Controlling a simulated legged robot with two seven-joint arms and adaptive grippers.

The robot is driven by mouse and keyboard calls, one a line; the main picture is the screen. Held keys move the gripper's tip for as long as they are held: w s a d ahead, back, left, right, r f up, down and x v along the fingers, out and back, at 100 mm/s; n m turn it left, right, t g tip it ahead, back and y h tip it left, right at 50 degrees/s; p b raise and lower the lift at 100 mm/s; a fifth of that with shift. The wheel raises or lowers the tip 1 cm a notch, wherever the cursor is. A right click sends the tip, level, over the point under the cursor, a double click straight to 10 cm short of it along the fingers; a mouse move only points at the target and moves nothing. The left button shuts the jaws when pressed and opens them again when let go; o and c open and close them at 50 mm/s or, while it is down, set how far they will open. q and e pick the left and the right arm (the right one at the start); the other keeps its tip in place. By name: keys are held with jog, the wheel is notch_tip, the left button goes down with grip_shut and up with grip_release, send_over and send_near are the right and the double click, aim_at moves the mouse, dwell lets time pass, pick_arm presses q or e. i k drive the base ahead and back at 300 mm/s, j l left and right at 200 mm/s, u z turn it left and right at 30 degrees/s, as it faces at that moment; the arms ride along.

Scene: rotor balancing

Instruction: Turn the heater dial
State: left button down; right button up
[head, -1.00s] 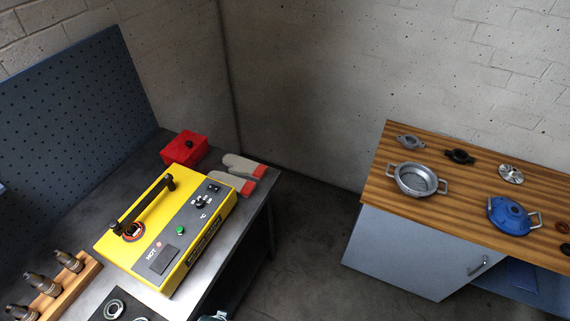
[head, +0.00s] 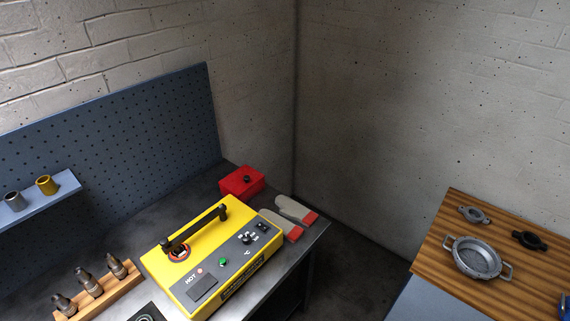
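The yellow heater (head: 180,249) sits on the dark metal bench, with a black bar handle on top. Its grey panel carries a dial (head: 246,238) with white markings around it, a black switch (head: 262,227), a green button (head: 223,262), a dark display and a "HOT" label with a red mark. The dial's exact setting is too small to read. Neither of my grippers shows in the head view.
A red box (head: 242,182) with a black knob and grey-and-red gloves (head: 295,210) lie behind the heater. A wooden rack (head: 99,293) of tool holders stands at left, below a pegboard (head: 120,140). A wooden-topped cabinet (head: 436,256) with metal parts stands at right, across a floor gap.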

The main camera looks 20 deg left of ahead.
aim_at(246, 239)
jog(key=u, duration=1.2)
